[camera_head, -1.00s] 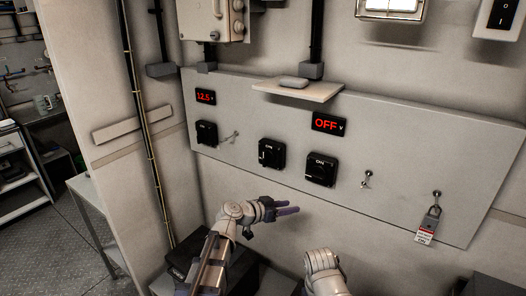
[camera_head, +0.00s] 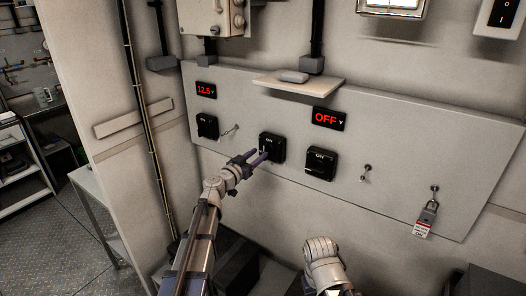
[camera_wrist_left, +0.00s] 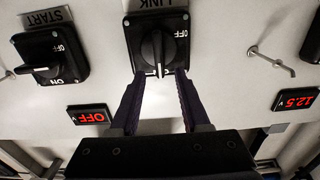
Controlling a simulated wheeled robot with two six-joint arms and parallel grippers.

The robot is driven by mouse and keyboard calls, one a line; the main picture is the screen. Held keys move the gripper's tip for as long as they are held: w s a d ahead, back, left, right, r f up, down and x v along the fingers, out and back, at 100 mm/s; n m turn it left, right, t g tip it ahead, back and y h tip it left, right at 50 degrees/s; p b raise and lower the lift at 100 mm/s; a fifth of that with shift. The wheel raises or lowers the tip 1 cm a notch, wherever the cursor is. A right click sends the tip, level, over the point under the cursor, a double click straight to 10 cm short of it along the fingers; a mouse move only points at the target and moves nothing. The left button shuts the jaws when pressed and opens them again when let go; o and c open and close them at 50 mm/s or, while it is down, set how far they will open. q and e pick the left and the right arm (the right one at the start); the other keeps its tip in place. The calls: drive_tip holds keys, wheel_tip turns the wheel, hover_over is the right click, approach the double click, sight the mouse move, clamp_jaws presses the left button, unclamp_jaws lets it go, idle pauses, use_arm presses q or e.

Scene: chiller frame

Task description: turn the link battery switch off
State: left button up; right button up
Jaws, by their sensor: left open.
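The link battery switch (camera_head: 272,147) is the middle black rotary switch on the grey wall panel. In the left wrist view, the LINK switch (camera_wrist_left: 157,46) appears upside down, its knob upright in the picture with its white-marked end toward my fingers. An OFF label shows at its right there; the ON label is hidden in this view. My left gripper (camera_head: 259,157) is open in front of this switch. In the wrist view, the left gripper's fingertips (camera_wrist_left: 161,75) lie either side of the knob's lower end; I cannot tell if they touch. My right gripper is out of view.
The START switch (camera_wrist_left: 50,58) is close beside it, with a red OFF display (camera_head: 328,119) above in the head view. Another switch (camera_head: 207,127) sits left under a 12.5 display (camera_head: 205,90). A small shelf (camera_head: 298,86) juts out above. A padlock (camera_head: 428,215) hangs at right.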

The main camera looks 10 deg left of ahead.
sight(264, 150)
use_arm(q)
drive_tip(key=x, duration=0.4)
clamp_jaws()
idle(0.5)
